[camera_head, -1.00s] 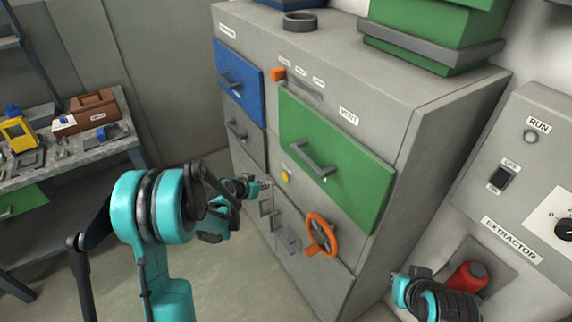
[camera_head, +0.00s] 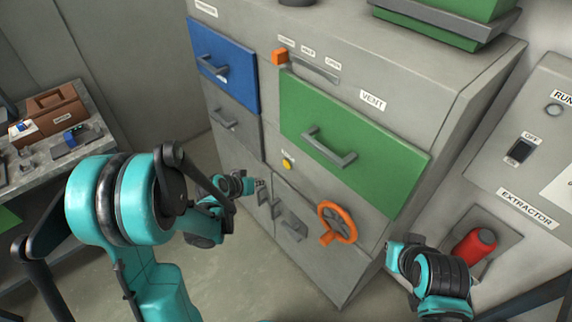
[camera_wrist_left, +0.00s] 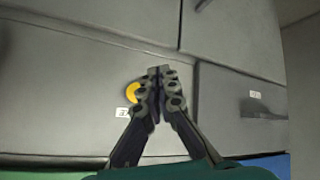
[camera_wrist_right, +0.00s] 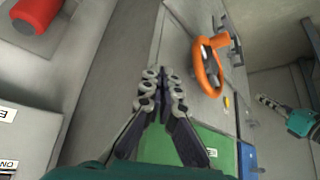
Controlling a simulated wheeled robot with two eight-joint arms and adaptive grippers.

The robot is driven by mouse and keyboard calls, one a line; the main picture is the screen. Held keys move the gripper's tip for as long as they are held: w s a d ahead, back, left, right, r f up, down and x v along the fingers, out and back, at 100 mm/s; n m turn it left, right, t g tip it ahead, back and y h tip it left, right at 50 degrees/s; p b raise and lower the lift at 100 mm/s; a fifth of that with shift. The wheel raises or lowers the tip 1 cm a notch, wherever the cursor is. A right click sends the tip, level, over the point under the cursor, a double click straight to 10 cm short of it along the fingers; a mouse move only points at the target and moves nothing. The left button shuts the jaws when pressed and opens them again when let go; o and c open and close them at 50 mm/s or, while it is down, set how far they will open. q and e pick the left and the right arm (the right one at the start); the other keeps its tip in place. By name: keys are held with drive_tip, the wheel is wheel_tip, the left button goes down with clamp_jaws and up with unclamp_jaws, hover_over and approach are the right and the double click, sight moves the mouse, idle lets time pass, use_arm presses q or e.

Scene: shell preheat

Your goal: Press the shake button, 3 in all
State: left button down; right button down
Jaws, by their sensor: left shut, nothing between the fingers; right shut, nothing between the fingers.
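The yellow round button (camera_head: 287,164) sits on the grey cabinet front just below the green drawer, with a small label above it that is hard to read. In the left wrist view the button (camera_wrist_left: 132,92) is partly hidden behind my left fingers. My left gripper (camera_head: 260,184) is shut and empty, a little left of and below the button in the head view; I cannot tell whether it touches the cabinet. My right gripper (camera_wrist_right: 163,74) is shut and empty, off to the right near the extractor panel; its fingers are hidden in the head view.
An orange handwheel (camera_head: 337,222) juts out right of the button. The green drawer's handle (camera_head: 328,148) and the blue drawer's handle (camera_head: 213,66) stick out. A red knob (camera_head: 474,246) is beside my right arm. A workbench (camera_head: 95,128) stands at the left.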

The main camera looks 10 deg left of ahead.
use_arm(q)
drive_tip(key=w+d, duration=0.5)
drive_tip(key=w, duration=0.1)
drive_tip(key=shift+w, duration=0.2)
drive_tip(key=shift+w+d, duration=0.1)
idle(1.4)
drive_tip(key=shift+w+d, duration=0.15)
drive_tip(key=shift+w, duration=0.1)
drive_tip(key=shift+w+d, duration=0.3)
drive_tip(key=shift+w, duration=0.05)
idle(0.7)
drive_tip(key=shift+s, duration=0.1)
drive_tip(key=shift+s+a, duration=0.55)
drive_tip(key=shift+s, duration=0.05)
drive_tip(key=s+a, duration=0.1)
drive_tip(key=s, duration=0.1)
drive_tip(key=s+a, duration=0.2)
drive_tip(key=shift+b, duration=0.4)
